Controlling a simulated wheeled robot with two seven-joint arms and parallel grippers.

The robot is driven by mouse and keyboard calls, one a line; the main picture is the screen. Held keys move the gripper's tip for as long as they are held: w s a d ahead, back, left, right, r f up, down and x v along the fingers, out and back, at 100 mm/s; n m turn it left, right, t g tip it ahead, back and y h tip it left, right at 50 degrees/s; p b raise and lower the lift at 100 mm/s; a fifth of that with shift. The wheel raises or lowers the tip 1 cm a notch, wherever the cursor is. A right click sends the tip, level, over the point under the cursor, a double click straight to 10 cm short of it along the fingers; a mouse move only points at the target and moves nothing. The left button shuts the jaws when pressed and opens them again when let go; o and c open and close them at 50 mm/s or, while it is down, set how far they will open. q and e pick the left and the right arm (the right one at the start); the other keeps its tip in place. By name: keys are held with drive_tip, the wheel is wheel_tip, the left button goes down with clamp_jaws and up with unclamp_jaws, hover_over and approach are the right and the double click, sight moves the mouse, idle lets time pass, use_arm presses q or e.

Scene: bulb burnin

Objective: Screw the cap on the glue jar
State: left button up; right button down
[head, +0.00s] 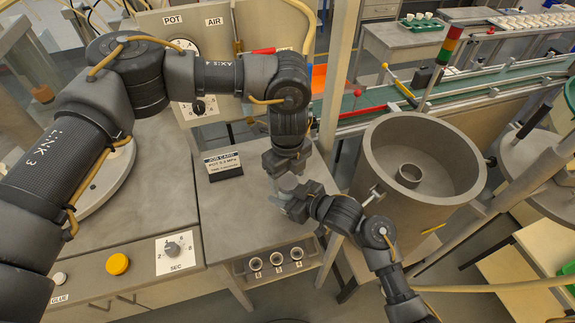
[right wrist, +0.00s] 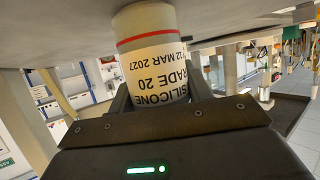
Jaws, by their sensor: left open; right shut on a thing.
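In the right wrist view the jar (right wrist: 152,55) is a pale cylinder with a red band. Its label reads SILICONE, GRADE 20 and 12 MAR 2027, upside down in the picture. My right gripper (right wrist: 160,100) is shut on it. In the head view my right gripper (head: 293,197) comes from the lower right to the bench's right side. My left gripper (head: 283,170) is open, just above and close to it. The two grippers hide most of the jar in the head view, and I cannot make out the cap or whether the left gripper touches anything.
A job card (head: 222,166) stands on the grey bench (head: 235,225) left of the grippers. A large grey round bowl (head: 440,190) stands to the right. The bench's middle is clear.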

use_arm(q)
drive_tip(key=shift+f, duration=0.55)
drive_tip(key=c, duration=1)
drive_tip(key=m, duration=0.3)
drive_tip(key=o, duration=1.1)
drive_tip(key=shift+r, duration=0.15)
